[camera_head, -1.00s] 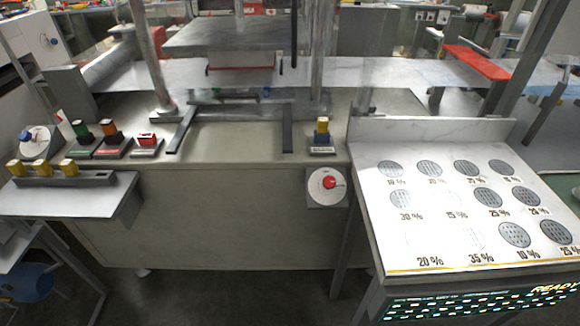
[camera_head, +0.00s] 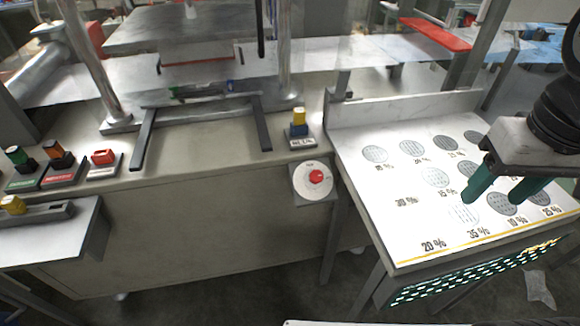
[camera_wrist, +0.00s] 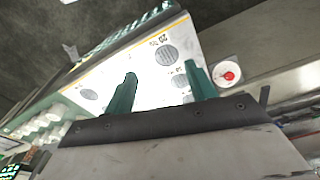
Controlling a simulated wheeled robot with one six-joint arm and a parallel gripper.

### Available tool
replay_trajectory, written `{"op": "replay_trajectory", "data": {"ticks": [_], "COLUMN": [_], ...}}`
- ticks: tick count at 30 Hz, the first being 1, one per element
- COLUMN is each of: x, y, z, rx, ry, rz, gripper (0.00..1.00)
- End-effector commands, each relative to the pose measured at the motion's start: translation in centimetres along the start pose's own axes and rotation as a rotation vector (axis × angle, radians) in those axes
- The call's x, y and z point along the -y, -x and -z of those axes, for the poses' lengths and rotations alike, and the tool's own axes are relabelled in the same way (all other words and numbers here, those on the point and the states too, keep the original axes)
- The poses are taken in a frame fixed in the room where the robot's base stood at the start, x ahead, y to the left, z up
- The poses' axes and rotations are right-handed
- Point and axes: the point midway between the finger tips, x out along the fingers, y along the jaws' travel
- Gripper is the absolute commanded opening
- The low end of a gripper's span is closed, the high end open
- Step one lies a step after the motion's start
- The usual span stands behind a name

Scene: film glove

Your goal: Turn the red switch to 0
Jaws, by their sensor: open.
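The red switch (camera_head: 316,176) is a round red knob on a white dial plate (camera_head: 301,185), fixed to the front face of the grey machine below its table edge. In the wrist view the red knob (camera_wrist: 229,76) shows on its white dial to the right of my fingers. The dial's markings are too small to read. My gripper (camera_head: 499,190) has two green fingers, spread apart with nothing between them. It is over the white sample board, to the right of the switch and well apart from it. The fingers also show in the wrist view (camera_wrist: 160,92).
The white board (camera_head: 400,215) with round grey discs stands right of the switch, its raised edge close to the dial. Coloured switches (camera_head: 103,158) are at the left.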

Motion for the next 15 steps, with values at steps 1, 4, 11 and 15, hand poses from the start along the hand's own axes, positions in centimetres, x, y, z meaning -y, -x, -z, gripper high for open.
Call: {"op": "replay_trajectory", "data": {"ticks": [1, 4, 11, 15], "x": [0.5, 2.1, 8.3, 12.9], "y": [-0.1, -0.7, -4.3, -8.1], "z": [1.4, 4.9, 13.4, 17.7], "rx": [0.011, 0.027, 0.06, 0.079], "ry": [0.012, 0.048, 0.138, 0.187], "rz": [0.002, 0.007, 0.015, 0.017], "gripper": [0.55, 0.55, 0.55, 0.55]}}
